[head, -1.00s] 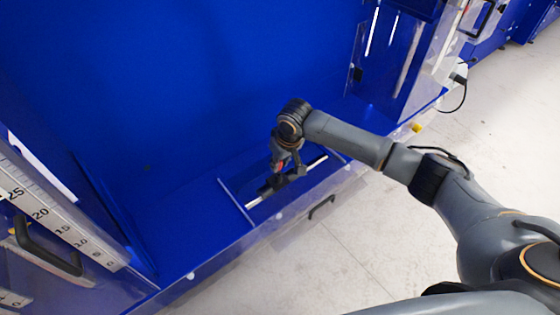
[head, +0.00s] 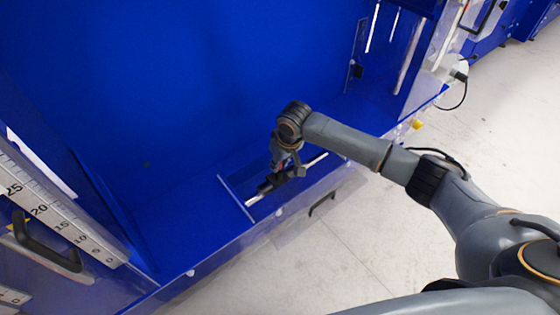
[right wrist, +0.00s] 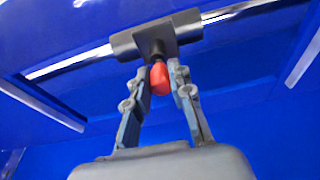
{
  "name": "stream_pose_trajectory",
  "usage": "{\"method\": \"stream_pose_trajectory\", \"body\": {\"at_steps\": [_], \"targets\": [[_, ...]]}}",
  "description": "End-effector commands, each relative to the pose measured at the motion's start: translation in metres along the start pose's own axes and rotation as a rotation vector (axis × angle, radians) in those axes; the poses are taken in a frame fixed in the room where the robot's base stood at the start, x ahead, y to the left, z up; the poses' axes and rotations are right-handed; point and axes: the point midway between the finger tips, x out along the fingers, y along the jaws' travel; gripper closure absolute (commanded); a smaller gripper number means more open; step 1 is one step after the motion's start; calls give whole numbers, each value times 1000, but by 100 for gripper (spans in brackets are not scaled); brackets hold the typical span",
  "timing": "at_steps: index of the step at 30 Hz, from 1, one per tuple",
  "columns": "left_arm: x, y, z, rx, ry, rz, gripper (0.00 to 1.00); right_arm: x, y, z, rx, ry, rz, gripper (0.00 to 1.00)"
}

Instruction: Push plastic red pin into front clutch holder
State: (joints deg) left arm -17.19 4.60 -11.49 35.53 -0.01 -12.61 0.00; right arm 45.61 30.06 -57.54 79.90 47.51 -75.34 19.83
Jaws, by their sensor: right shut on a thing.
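The red plastic pin (right wrist: 159,76) shows in the right wrist view between the fingertips of my right gripper (right wrist: 160,80). The gripper is shut on it. Just beyond it is the black clutch holder (right wrist: 155,37), a T-shaped block around a metal rod. Its short black stem meets the red pin; how deep the pin sits I cannot tell. My left gripper is not in view.
The metal rod (head: 253,200) spans a rectangular opening in the blue floor of the machine (head: 180,220). A clear front panel with a black handle (head: 322,204) lies on the near side. A ruler scale (head: 62,224) stands at the left.

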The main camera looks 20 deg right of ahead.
Motion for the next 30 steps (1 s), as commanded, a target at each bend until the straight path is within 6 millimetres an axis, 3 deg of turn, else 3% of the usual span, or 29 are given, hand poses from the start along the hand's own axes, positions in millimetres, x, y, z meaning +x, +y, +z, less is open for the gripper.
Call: {"method": "stream_pose_trajectory", "body": {"at_steps": [21, 22, 25, 26, 30], "targets": [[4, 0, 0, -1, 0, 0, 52, 14, 0, 4, 0, -1, 0, 100], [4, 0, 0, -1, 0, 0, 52, 15, 0, 4, 0, -1, 0, 76], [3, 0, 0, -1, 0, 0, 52, 14, 0, 4, 0, -1, 0, 56], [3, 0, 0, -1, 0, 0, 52, 14, 0, 4, 0, -1, 0, 52], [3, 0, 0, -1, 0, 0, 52, 14, 0, 4, 0, 0, 0, 52]]}}
